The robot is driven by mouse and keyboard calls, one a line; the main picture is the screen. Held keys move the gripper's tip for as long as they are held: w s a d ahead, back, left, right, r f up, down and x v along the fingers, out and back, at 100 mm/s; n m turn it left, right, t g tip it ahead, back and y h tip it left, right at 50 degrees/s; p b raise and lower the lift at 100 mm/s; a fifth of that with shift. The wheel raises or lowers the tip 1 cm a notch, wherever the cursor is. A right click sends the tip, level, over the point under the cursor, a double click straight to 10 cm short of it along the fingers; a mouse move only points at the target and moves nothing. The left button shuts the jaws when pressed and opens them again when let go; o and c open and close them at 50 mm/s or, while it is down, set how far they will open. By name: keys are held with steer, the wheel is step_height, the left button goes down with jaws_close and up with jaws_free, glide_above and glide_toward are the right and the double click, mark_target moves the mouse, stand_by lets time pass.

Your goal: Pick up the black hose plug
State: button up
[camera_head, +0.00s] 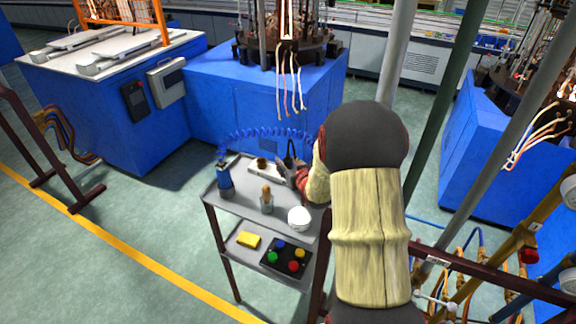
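A small dark, looped piece (290,153), which may be the black hose plug, shows at the back of the grey cart's top. My gripper (287,167) is at the back right of that top, right by this dark piece. The gripper is small and partly covered by my arm, so I cannot tell whether its fingers are open or shut, or whether they touch the piece. A pale tray (266,172) with a small brownish item lies just left of the gripper.
A yellow block (248,240) and a button box (286,259) are on the lower shelf. Poles stand right.

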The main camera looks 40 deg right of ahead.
jaws_close()
steer(key=shift+r, duration=0.15)
stand_by(0.4)
